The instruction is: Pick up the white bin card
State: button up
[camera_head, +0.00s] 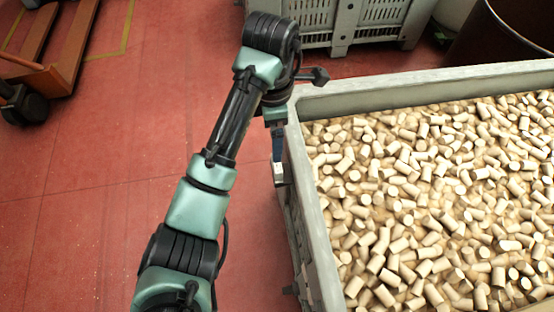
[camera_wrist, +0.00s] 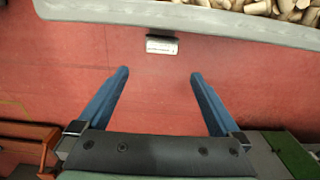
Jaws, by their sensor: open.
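The white bin card (camera_wrist: 162,46) is a small pale rectangle with a dark strip along its top edge, just outside the bin's wall in the wrist view. In the head view it shows as a small white patch (camera_head: 279,173) beside the bin's left wall. My gripper (camera_wrist: 158,75) is open and empty, its two blue fingers spread wide. The card lies ahead of the fingertips, roughly centred between them and apart from them. In the head view my gripper (camera_head: 277,150) is by the bin's outer left side, partly hidden by my arm.
A large grey bin (camera_head: 317,235) full of cork stoppers (camera_head: 430,190) fills the right. Another grey crate (camera_head: 345,25) and a dark drum (camera_head: 500,35) stand behind. An orange wheeled truck (camera_head: 45,60) is at upper left. The red floor (camera_head: 100,170) between is clear.

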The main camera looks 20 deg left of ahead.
jog(key=b, duration=0.3)
send_over(277, 168)
jog(key=w+a, duration=0.1)
jog(key=w, duration=0.1)
jog(key=f, duration=0.7)
jog(key=shift+s+a, duration=0.2)
jog(key=shift+s, duration=0.05)
jog(key=f, duration=0.1)
jog(key=f+b, duration=0.1)
jog(key=f, duration=0.3)
jog(key=shift+d+f, duration=0.25)
jog(key=shift+d, duration=0.1)
jog(key=shift+r, duration=0.1)
jog(key=c, duration=1.3)
